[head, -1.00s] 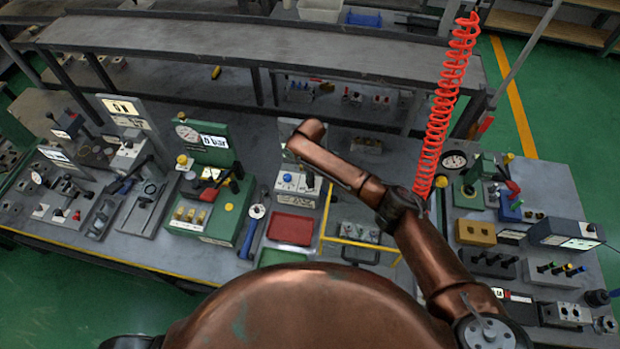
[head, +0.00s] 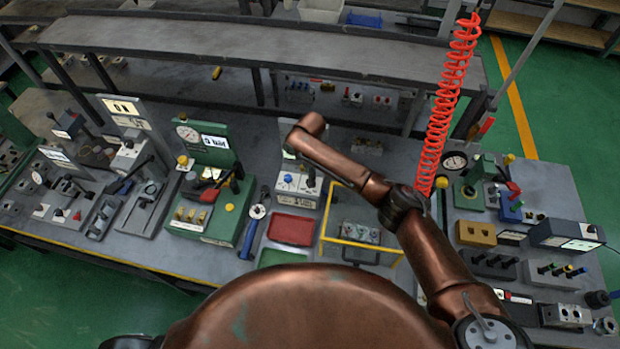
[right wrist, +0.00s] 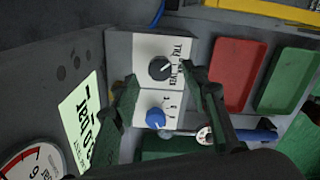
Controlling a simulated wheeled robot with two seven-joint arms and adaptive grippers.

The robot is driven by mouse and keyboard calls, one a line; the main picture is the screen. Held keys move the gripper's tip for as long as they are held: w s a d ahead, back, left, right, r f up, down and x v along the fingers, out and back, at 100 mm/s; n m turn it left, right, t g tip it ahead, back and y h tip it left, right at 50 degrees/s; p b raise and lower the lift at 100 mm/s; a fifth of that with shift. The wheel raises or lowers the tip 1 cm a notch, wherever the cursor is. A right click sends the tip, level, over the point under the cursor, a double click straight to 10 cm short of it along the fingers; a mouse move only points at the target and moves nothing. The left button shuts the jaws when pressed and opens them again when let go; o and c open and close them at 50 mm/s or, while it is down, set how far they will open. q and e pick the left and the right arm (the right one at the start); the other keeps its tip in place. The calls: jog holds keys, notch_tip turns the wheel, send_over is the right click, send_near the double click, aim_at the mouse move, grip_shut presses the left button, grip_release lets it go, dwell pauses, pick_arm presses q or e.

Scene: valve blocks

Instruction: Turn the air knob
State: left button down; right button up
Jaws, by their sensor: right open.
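A pale panel bears a black knob (right wrist: 160,68) beside printed lettering that appears to read VENT and FILL. A blue knob (right wrist: 155,119) sits on the same panel, below it in the right wrist view. The blue knob also shows in the head view (head: 288,178). My right gripper (right wrist: 160,75) is open and empty. Its two fingers lie on either side of the black knob in the right wrist view; I cannot tell whether they touch it. In the head view my right arm reaches over the panel from the right. My left gripper is out of view.
A green block (head: 208,218) with a gauge (head: 188,133) and a card stands left of the panel. A red tray (head: 291,229), a green tray (head: 283,258) and a blue-handled tool (head: 249,238) lie in front. A coiled red hose (head: 447,100) hangs at the right.

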notch_tip(320, 180, up, 9)
jog(key=shift+r, duration=0.15)
dwell(0.6)
